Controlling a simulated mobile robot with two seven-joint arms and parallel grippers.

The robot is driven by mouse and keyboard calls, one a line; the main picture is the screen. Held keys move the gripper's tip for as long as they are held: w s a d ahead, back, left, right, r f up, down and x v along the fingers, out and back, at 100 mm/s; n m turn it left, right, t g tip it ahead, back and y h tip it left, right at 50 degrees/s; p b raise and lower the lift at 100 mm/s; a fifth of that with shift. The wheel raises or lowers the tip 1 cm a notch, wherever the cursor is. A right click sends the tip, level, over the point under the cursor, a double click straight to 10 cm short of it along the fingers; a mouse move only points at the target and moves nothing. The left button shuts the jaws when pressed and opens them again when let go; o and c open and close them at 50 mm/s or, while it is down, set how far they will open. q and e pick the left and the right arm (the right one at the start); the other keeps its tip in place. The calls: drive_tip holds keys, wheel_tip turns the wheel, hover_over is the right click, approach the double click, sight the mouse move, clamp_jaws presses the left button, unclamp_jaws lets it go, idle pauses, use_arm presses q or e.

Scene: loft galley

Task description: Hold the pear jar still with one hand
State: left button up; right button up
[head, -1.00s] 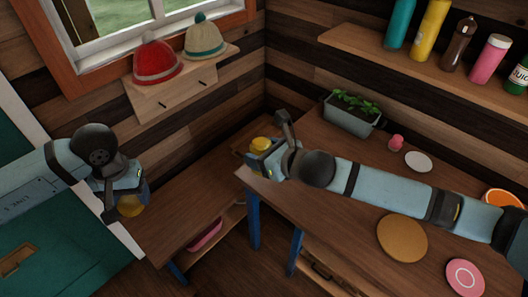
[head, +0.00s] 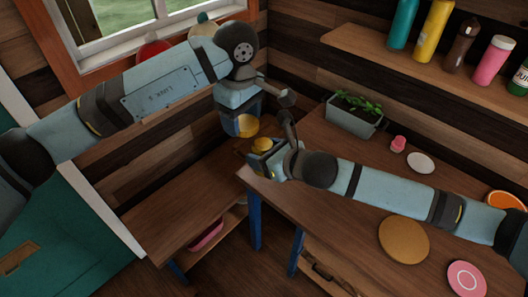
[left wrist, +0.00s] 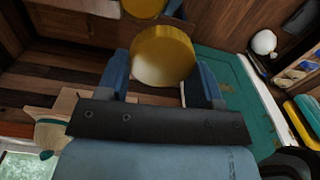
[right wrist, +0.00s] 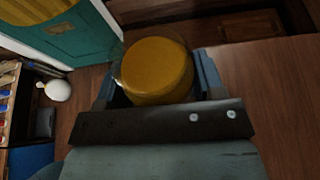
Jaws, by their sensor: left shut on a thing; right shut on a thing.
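My right gripper (head: 259,155) is shut on a clear jar with a yellow top (head: 262,145) at the table's far left corner. The right wrist view shows this round yellow top (right wrist: 157,68) between the fingers, with a clear edge at its left. My left gripper (head: 242,119) is shut on a round yellow piece (head: 247,125), held just above and left of the jar. In the left wrist view this piece (left wrist: 164,48) has a yellow rim and a paler face. No label shows, so I cannot tell the jar's contents.
The wooden table (head: 330,225) carries a planter (head: 354,116), a white plate (head: 420,163), a round brown board (head: 403,240) and a pink dish (head: 466,279). A lower bench (head: 175,220) with a clear top stands at left. Bottles line the wall shelf (head: 400,65).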

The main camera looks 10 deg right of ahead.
sight(260, 138)
use_arm(q)
drive_tip(key=shift+n, duration=0.7)
drive_tip(key=d+r, duration=0.1)
drive_tip(key=d, duration=0.1)
drive_tip(key=d+r, duration=0.1)
drive_tip(key=shift+s+d+r, duration=0.15)
drive_tip(key=shift+d, duration=0.25)
drive_tip(key=shift+f, duration=2.05)
drive_tip(key=shift+f, duration=0.85)
drive_tip(key=shift+f, duration=0.65)
use_arm(e)
drive_tip(key=shift+r, duration=0.1)
